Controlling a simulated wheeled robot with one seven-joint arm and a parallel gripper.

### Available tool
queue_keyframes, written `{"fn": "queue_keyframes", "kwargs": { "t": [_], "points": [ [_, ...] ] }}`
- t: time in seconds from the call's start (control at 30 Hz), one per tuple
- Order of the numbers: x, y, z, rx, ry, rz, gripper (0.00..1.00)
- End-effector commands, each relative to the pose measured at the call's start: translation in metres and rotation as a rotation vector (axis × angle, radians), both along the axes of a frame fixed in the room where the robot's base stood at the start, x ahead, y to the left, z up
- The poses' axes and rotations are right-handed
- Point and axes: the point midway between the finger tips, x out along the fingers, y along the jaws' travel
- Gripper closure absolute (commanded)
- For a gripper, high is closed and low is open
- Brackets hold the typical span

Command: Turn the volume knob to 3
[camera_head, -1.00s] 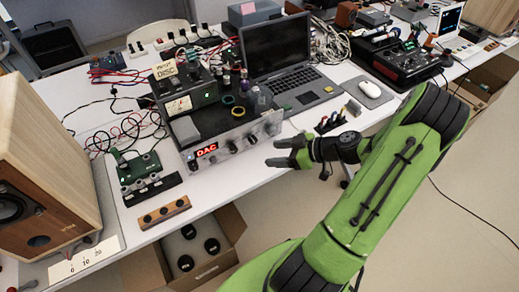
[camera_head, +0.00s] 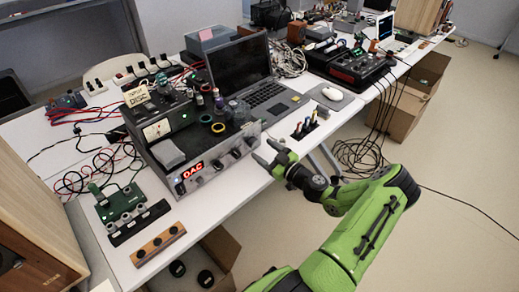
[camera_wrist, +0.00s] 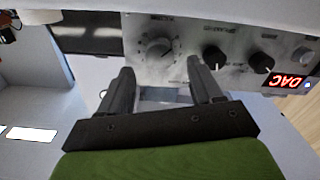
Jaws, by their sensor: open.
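The amplifier (camera_head: 205,168) stands at the table's front edge, its silver front panel showing a red DAC display (camera_head: 193,171).
Two smaller black knobs (camera_wrist: 214,58) (camera_wrist: 262,63) sit between the silver knob and the display. Small bottles and rolls of tape crowd the amplifier's top. A laptop (camera_head: 262,85) stands behind it. A wooden block with dark knobs (camera_head: 158,244) lies left. Floor is free on the right.

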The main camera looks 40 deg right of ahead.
Motion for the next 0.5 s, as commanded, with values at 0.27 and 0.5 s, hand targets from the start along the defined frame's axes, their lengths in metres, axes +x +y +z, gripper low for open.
{"fn": "queue_keyframes", "kwargs": {
  "t": [0.27, 0.5],
  "points": [
    [0.029, 0.001, 0.000, 0.001, 0.000, 0.001, 0.35],
    [0.029, 0.001, 0.000, 0.001, 0.001, 0.001, 0.41]
  ]
}}
